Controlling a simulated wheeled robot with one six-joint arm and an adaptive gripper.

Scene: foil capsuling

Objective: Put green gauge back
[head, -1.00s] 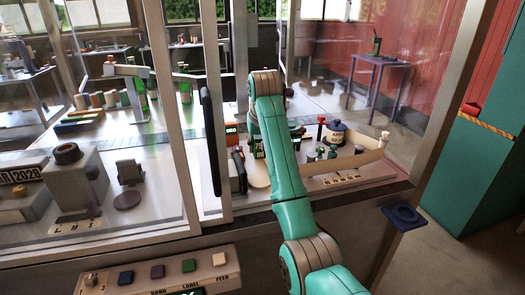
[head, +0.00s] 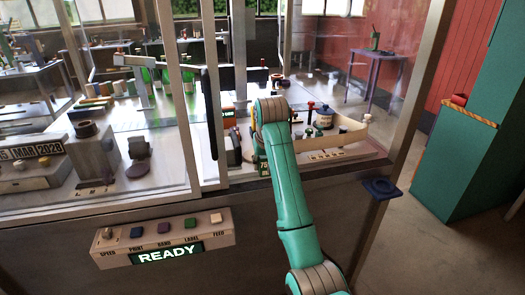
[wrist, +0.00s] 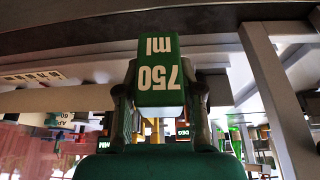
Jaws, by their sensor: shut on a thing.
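The green gauge (wrist: 161,78) is a green block with white "750 ml" lettering, upside down in the wrist view. My gripper (wrist: 160,102) is shut on it, with one dark finger on each side. In the head view a small part of the green gauge (head: 263,169) shows just below and left of my teal arm's bent joint, at the opening of the glazed enclosure. The arm hides most of the gripper there. I cannot tell whether the gauge touches anything beneath it.
Enclosure posts (head: 172,90) and glass stand to the left. A button panel (head: 110,246) reading READY is below. A blue pad (head: 381,187) sits at right.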

